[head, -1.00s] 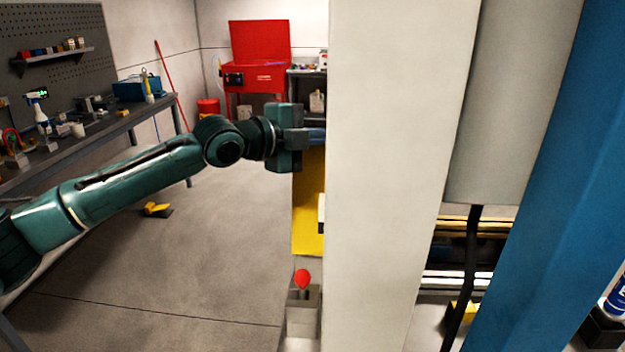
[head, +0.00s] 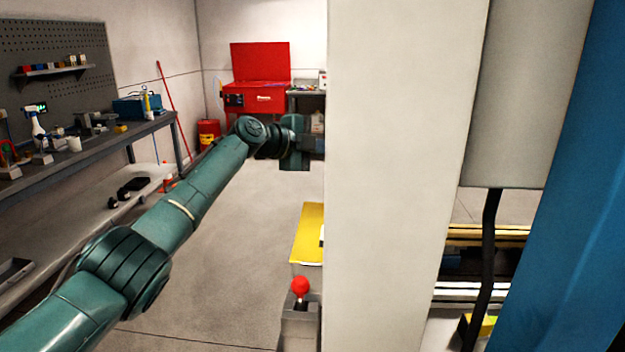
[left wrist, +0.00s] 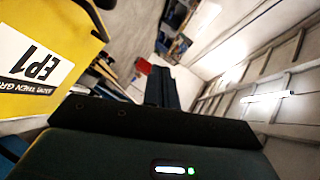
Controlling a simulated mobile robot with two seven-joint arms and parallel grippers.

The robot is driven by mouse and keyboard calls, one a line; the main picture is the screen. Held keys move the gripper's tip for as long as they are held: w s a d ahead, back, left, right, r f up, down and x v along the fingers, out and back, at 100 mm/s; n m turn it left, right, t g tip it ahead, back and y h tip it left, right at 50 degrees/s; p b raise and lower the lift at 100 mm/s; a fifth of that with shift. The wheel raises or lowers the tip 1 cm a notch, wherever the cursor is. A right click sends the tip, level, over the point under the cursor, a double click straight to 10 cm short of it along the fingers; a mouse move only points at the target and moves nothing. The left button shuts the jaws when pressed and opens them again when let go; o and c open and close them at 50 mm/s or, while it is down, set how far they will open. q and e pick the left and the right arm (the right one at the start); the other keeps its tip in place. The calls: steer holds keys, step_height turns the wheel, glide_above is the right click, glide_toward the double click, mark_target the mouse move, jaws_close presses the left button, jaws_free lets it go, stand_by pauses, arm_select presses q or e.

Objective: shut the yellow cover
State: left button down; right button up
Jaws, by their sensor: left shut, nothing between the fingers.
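The yellow cover (head: 308,235) shows as a narrow strip beside a white column, which hides its right part. It looks slanted and foreshortened, above a grey box. My left gripper (head: 314,144) is above and beyond the cover, apart from it in the head view, with its fingertips partly hidden by the column. In the left wrist view a yellow panel with a white "EP1" label (left wrist: 38,65), apparently the cover, fills the left side. My left gripper's dark fingers (left wrist: 163,88) are shut with nothing between them. My right gripper is not in view.
The white column (head: 390,180) and a blue post (head: 545,200) block the right side. A red-knobbed lever (head: 300,287) stands on the grey box below the cover. A workbench (head: 100,140) runs along the left. A red cabinet (head: 260,95) stands at the back. Floor between is clear.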

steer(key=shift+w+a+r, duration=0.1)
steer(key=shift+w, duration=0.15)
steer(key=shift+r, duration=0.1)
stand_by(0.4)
